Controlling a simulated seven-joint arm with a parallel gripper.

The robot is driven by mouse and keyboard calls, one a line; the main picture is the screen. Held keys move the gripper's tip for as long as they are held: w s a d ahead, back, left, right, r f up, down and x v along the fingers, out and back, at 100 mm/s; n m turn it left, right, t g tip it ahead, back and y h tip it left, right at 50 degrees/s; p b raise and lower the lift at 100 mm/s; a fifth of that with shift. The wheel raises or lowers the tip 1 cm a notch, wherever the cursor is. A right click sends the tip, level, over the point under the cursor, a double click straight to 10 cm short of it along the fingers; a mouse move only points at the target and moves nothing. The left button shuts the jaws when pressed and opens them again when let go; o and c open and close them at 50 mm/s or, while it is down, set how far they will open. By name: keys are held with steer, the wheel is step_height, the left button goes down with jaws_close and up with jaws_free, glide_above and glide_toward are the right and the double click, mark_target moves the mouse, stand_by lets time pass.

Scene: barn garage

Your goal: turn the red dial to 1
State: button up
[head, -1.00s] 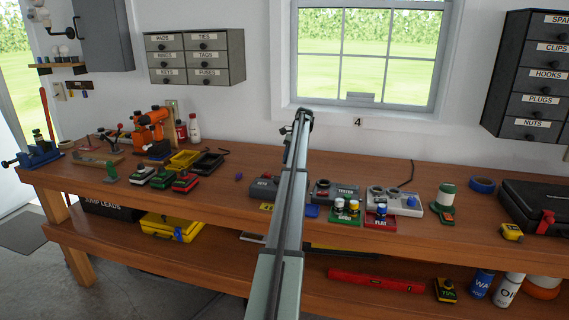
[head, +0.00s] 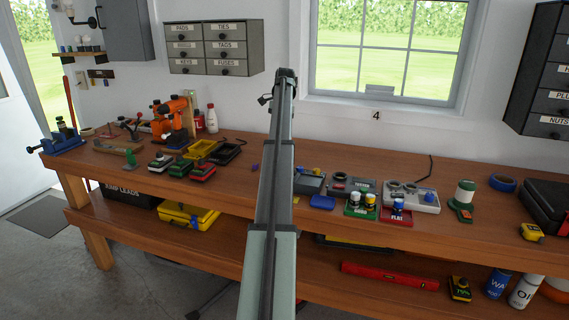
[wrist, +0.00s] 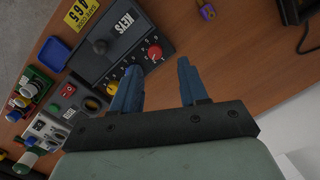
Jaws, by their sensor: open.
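The red dial (wrist: 154,52) sits on a dark grey box labelled KEYS (wrist: 104,42), with small white marks around it. The marks are too small to read, so I cannot tell its setting. My gripper (wrist: 158,66) is open, its two blue fingers apart, with the dial showing between and just beyond the fingertips. I see no contact with the dial. In the head view the grey box (head: 309,184) shows just right of my arm, partly hidden by it. My gripper is not clear there.
The tester (head: 352,186) and a light grey box (head: 411,197) stand close by.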

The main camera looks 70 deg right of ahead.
steer(key=f+m, duration=0.1)
steer(key=f, duration=0.3)
steer(key=s+f+m, duration=0.1)
steer(key=f, duration=0.4)
steer(key=f+m+h, duration=0.1)
steer(key=f+m, duration=0.1)
steer(key=f, duration=0.3)
steer(key=shift+s+d+f+g, duration=0.25)
steer(key=shift+s+d+g, duration=0.15)
steer(key=shift+c, duration=0.3)
steer(key=c, duration=0.7)
